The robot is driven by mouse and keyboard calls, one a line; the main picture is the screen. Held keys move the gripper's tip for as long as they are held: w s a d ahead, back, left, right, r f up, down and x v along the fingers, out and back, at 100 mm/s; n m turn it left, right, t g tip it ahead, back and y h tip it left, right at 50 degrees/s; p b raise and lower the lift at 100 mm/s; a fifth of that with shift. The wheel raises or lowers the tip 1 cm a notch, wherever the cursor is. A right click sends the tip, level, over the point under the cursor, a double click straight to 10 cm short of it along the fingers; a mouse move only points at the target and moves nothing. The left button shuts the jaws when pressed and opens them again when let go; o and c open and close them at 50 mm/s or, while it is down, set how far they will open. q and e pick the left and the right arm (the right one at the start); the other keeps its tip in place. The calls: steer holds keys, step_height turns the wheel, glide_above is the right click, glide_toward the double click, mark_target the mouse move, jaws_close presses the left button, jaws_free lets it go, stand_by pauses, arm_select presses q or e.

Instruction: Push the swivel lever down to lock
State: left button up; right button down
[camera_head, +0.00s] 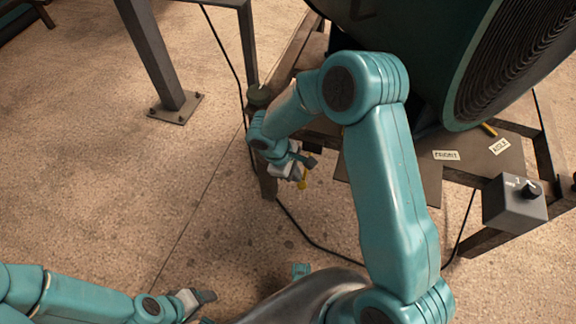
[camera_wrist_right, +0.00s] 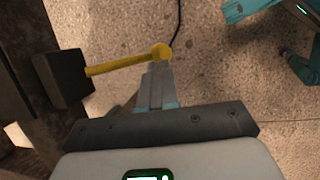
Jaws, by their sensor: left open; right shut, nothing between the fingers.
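The swivel lever (camera_wrist_right: 120,65) is a yellow rod with a round knob at its end, and it comes out of a dark block (camera_wrist_right: 62,79) at the left of the right wrist view. In the head view a small yellow part of the lever (camera_head: 303,183) shows beside my right gripper (camera_head: 293,170). In the right wrist view my right gripper (camera_wrist_right: 157,72) is shut and empty, with its fingertips right at the knob; I cannot tell whether they touch. My left gripper (camera_head: 199,299) is open and empty, low at the left over the floor.
A large dark green drum (camera_head: 440,60) stands over a metal frame at the upper right. A grey box with a black knob (camera_head: 515,205) and paper labels (camera_head: 446,155) are at the right. A steel post (camera_head: 160,60) stands at the upper left. Open floor lies at the left.

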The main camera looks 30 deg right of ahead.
mark_target(305, 173)
steer(key=shift+x, duration=1.1)
steer(key=shift+b+x, duration=0.9)
steer(key=shift+b, duration=0.25)
steer(key=shift+w+r, duration=0.1)
steer(key=shift+r, duration=0.15)
